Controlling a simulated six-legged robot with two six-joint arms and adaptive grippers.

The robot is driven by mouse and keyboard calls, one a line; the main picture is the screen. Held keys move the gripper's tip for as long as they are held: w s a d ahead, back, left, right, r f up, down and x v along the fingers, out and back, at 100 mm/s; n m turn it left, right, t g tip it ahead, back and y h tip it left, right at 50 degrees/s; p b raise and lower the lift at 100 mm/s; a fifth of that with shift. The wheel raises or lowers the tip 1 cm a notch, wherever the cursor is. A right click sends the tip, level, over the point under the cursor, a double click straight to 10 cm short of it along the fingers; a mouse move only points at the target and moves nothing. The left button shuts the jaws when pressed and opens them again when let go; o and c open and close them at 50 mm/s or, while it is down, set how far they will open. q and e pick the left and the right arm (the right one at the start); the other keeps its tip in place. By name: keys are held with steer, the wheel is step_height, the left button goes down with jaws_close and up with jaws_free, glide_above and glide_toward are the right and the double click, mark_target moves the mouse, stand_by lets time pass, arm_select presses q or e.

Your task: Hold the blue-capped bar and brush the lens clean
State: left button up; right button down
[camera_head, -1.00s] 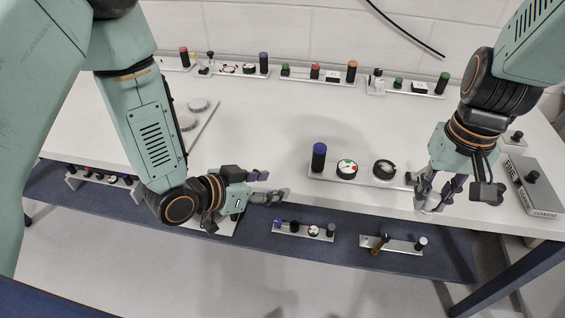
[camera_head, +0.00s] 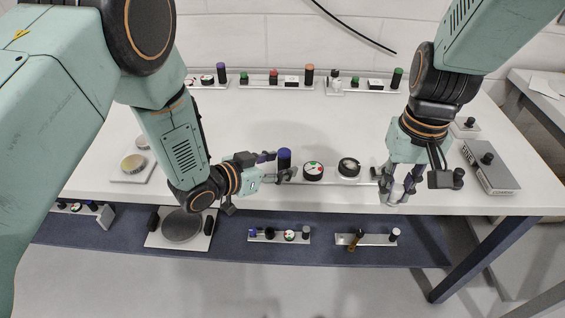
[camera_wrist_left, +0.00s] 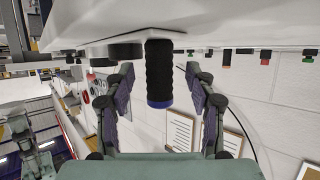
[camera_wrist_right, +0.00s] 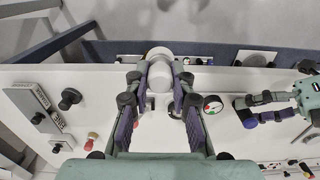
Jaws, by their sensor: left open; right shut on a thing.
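The blue-capped bar (camera_head: 284,158) is a black upright grip with a blue top, at the left end of a pale plate on the table's front edge. My left gripper (camera_head: 277,166) is open beside it. In the left wrist view the bar (camera_wrist_left: 159,72) appears upside down between the spread fingers, with gaps on both sides. A black-rimmed round part (camera_head: 349,167), perhaps the lens, sits on the same plate. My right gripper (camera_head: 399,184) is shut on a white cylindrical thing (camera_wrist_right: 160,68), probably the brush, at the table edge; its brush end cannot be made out.
A red, green and white dial (camera_head: 313,171) sits between the bar and the round part. A grey box with a black knob (camera_head: 490,170) stands at right. Fixture strips line the back (camera_head: 268,84) and a lower blue shelf (camera_head: 330,251). The table middle is clear.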

arm_select(q)
steer(key=shift+x, duration=1.05)
jaws_close()
stand_by(0.9)
